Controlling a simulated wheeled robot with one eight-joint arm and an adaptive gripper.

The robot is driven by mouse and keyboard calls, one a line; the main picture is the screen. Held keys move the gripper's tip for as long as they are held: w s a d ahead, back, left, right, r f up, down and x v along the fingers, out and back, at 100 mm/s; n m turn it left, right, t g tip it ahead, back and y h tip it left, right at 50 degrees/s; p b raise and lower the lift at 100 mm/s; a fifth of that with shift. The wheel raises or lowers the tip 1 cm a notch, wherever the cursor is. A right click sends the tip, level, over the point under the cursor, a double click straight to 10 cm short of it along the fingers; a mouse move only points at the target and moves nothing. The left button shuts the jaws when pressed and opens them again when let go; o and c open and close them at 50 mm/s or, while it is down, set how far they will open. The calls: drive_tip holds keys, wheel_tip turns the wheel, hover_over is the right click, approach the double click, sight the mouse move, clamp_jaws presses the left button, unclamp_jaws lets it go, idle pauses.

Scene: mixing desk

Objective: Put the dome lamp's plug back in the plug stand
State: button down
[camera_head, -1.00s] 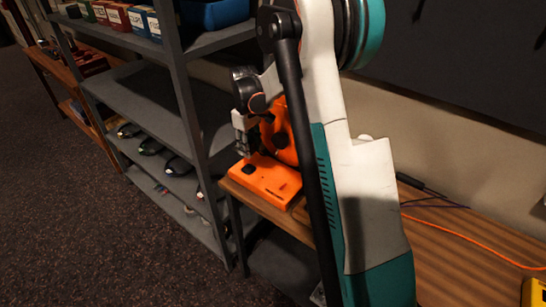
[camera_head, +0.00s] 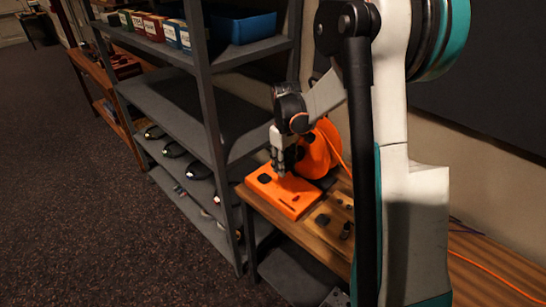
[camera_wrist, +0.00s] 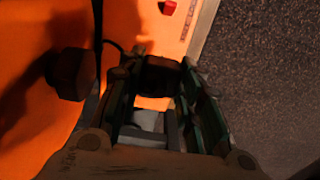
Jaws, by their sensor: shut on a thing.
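My gripper (camera_head: 279,170) is shut on a small dark piece, which shows between the fingers in the wrist view (camera_wrist: 160,76) and looks like the plug. A thin black cord (camera_wrist: 98,35) runs near the left finger. The gripper points down over an orange box (camera_head: 290,200); whether the held piece touches it I cannot tell. The box carries a black knob (camera_head: 264,178), also seen in the wrist view (camera_wrist: 72,75). An orange round body (camera_head: 320,150) stands behind it; I cannot tell whether it is the dome lamp. The plug stand is not clearly identifiable.
A wooden board (camera_head: 325,232) with dark fittings lies right of the orange box on the wooden desk (camera_head: 495,268). An orange cord (camera_head: 485,268) crosses the desk. A grey shelf rack (camera_head: 170,98) stands close on the left. Dark floor (camera_head: 70,200) is open beyond it.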

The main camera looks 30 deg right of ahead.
drive_tip(key=s+d+r+p, duration=0.1)
drive_tip(key=s+d, duration=0.2)
drive_tip(key=s, duration=0.6)
drive_tip(key=s+d+r+p, duration=0.1)
drive_tip(key=s+d+p, duration=0.15)
drive_tip(key=s, duration=0.55)
drive_tip(key=b, duration=0.8)
hover_over(323, 220)
wheel_tip(323, 220, down, 8)
drive_tip(key=shift+a+f, duration=0.1)
drive_tip(key=shift+f, duration=0.05)
drive_tip(key=shift+f+b, duration=0.45)
drive_tip(key=shift+f, duration=0.2)
drive_tip(key=shift+f+b, duration=0.8)
drive_tip(key=shift+f, duration=0.1)
drive_tip(key=shift+f+b, duration=0.6)
drive_tip(key=shift+b, duration=0.2)
idle(0.4)
drive_tip(key=c, duration=1.1)
unclamp_jaws()
drive_tip(key=shift+o, duration=0.2)
drive_tip(key=shift+r, duration=0.1)
